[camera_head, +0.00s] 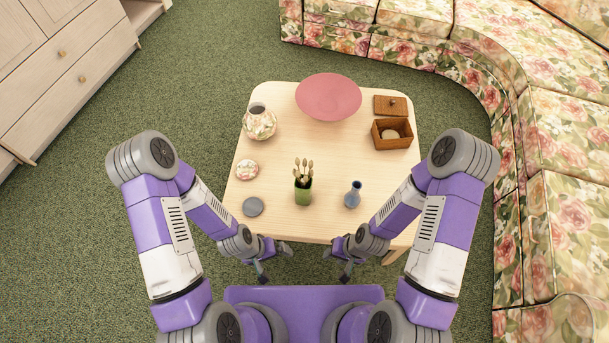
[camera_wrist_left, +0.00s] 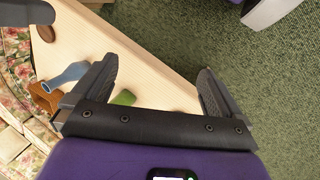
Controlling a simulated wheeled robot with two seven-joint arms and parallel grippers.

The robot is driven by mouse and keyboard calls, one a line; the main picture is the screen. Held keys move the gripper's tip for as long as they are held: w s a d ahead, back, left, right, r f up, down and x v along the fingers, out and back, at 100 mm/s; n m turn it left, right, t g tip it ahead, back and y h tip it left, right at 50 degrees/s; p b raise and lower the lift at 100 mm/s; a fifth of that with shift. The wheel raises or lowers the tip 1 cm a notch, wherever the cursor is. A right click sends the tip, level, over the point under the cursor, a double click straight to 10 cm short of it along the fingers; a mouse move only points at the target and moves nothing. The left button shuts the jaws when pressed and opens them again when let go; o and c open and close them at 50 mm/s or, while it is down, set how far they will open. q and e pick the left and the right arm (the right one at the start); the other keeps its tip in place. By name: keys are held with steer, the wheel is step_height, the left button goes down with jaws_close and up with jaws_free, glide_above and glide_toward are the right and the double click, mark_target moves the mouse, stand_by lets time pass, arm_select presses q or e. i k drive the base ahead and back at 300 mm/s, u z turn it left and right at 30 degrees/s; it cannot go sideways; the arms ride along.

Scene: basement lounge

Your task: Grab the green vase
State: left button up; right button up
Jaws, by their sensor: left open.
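The green vase (camera_head: 303,194) stands upright near the front middle of the light wooden table (camera_head: 290,225), with several dried buds sticking out of its top. In the left wrist view a small part of the green vase (camera_wrist_left: 124,98) shows beyond the gripper, mostly hidden. My left gripper (camera_head: 274,264) is open and empty, in front of the table's near edge. Its two spread fingers also show in the left wrist view (camera_wrist_left: 157,70). My right gripper (camera_head: 335,267) is also in front of the near edge, apart from the vase; its fingers look spread and empty.
A blue vase (camera_head: 353,195) stands right of the green one. A grey disc (camera_head: 253,206) and floral lid (camera_head: 247,169) lie left. A floral pot (camera_head: 259,123), pink bowl (camera_head: 328,97), and wooden box (camera_head: 391,133) with its lid (camera_head: 390,105) are farther back.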

mark_target(303, 197)
steer(key=u, duration=2.65)
steer(key=i, duration=1.75)
steer(key=z, duration=3.4)
steer(key=i, duration=0.5)
